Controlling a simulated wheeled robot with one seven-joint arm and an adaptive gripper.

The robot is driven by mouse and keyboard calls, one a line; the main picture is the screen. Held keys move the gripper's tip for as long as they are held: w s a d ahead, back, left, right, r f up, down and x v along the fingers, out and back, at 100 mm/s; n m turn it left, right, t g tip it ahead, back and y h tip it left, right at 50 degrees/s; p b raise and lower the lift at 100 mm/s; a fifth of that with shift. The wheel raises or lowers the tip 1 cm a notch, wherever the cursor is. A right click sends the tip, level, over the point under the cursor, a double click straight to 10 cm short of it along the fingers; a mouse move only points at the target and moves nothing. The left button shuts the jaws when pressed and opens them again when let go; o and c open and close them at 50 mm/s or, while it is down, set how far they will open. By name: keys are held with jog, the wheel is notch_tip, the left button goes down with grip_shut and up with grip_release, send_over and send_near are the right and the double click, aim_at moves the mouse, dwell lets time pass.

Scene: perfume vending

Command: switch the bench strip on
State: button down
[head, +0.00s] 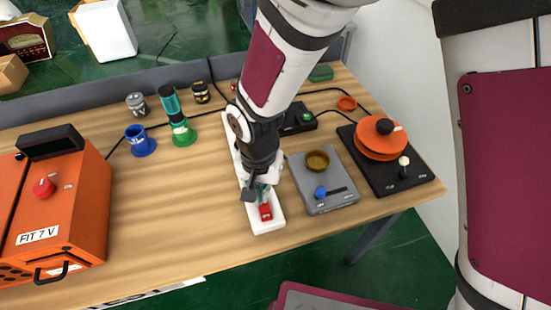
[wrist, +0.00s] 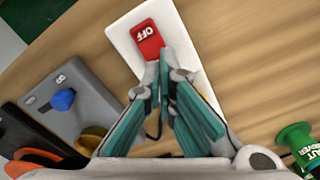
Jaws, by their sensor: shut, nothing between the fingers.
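The bench strip (head: 270,222) is a long white power strip lying on the wooden bench, mostly hidden under my arm in the head view. Its red rocker switch (head: 265,212) is at the near end. In the wrist view the red switch (wrist: 147,40) shows the word OFF on the white strip (wrist: 180,45). My gripper (head: 262,190) is shut and empty, pointing down over the strip. In the wrist view its fingertips (wrist: 165,62) are right by the edge of the switch; I cannot tell whether they touch it.
An orange machine labelled FIT 7 V (head: 65,215) stands at the left. A grey device with a blue knob (head: 330,198) is close to the strip's right. A black device with an orange disc (head: 378,140) stands further right. Green and blue holders (head: 140,146) stand behind left. Bench left of the strip is clear.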

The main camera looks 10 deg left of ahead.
jog(key=shift+f+b, duration=0.4)
jog(key=shift+f, duration=0.75)
dwell(0.5)
jog(key=shift+r+p, duration=2.2)
jog(key=shift+r, duration=1.35)
